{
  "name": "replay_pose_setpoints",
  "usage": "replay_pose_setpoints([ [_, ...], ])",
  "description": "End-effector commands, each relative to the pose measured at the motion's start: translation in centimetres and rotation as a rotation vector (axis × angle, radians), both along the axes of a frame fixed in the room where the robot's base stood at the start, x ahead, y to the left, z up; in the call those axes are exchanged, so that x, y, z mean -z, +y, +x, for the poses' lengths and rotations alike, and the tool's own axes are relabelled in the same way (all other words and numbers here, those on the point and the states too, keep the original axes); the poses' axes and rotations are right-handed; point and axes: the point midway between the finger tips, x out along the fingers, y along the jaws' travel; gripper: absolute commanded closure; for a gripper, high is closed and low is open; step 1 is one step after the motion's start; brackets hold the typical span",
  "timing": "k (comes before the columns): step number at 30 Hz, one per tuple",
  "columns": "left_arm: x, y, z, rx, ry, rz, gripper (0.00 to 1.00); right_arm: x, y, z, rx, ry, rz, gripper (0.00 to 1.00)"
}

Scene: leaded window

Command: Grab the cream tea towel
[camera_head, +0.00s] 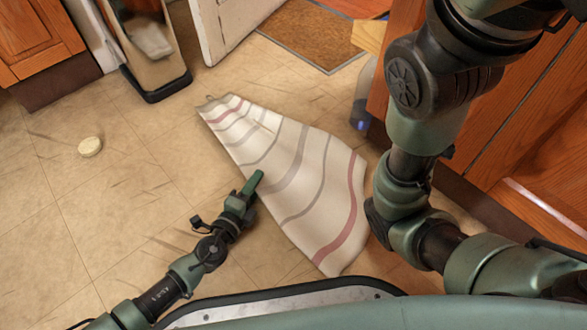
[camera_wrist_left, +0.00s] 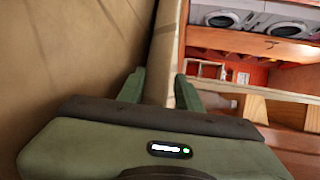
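The cream tea towel (camera_head: 290,165), with grey and dusty-pink stripes, shows in the middle of the head view, spread from a narrow far end to a wide near end. My left gripper (camera_head: 257,180) is at its left edge in the head view; whether they touch is unclear. In the left wrist view the left gripper's fingers (camera_wrist_left: 159,90) stand apart, with a pale beige strip running behind the gap. I cannot tell whether that strip is the towel. My right arm is at the right of the head view, but its gripper is not seen.
A wooden cabinet (camera_head: 540,110) stands at the right. A small round cream object (camera_head: 90,147) lies on the tiled floor (camera_head: 80,210) at the left. A brown doormat (camera_head: 310,35) and a white door (camera_head: 225,25) are at the back. Floor left of the towel is mostly clear.

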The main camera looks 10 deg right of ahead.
Motion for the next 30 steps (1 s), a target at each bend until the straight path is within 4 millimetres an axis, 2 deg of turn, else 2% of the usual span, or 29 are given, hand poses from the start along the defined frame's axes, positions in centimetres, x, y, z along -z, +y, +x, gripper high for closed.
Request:
replay_pose_setpoints([
  [1, 0.0, 0.0, 0.0, 0.0, 0.0, 0.0, 0.83, 0.0, 0.0, 0.0, 0.0, 0.0, 0.0, 0.64],
  [3, 0.0, 0.0, 0.0, 0.0, 0.0, 0.0, 1.0, 0.0, 0.0, 0.0, 0.0, 0.0, 0.0, 0.64],
  [14, -0.2, 0.0, 0.0, 0.0, -0.001, -0.001, 1.0, -0.1, 0.0, 0.0, 0.0, 0.0, 0.0, 0.64],
  [19, -1.3, 0.0, 0.0, 0.0, -0.001, -0.001, 1.0, -1.1, 0.0, 0.0, 0.0, 0.0, 0.0, 0.64],
  [23, -3.4, 0.0, 0.0, 0.001, -0.001, -0.003, 1.0, -2.9, 0.0, 0.0, 0.0, 0.001, 0.0, 0.64],
  [26, -5.7, 0.0, 0.0, 0.0, -0.001, -0.002, 1.0, -4.9, 0.0, 0.0, 0.0, 0.001, 0.0, 0.64],
  [30, -9.9, 0.0, 0.0, 0.0, -0.001, -0.004, 1.0, -8.5, 0.0, 0.1, 0.0, 0.001, 0.0, 0.64],
])
